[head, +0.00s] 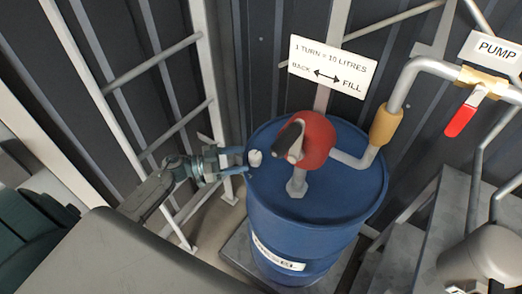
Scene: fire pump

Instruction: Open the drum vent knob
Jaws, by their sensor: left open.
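The blue drum (350,205) stands upright in the middle of the head view. The vent knob (255,158) is a small pale cap on the drum's top, near its left edge. My left gripper (240,160) comes in from the left at the height of the drum top. Its fingers are open and reach to the knob, one on the far side and one on the near side of it. I cannot tell whether they touch the knob. My right gripper is not in view.
A red rotary pump (318,138) with a dark handle (289,140) sits on the drum, right of the knob. A grey pipe (402,88) runs from it to a red-levered valve (461,121). A sign (332,69) hangs behind. A grey frame (205,80) stands behind my left arm.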

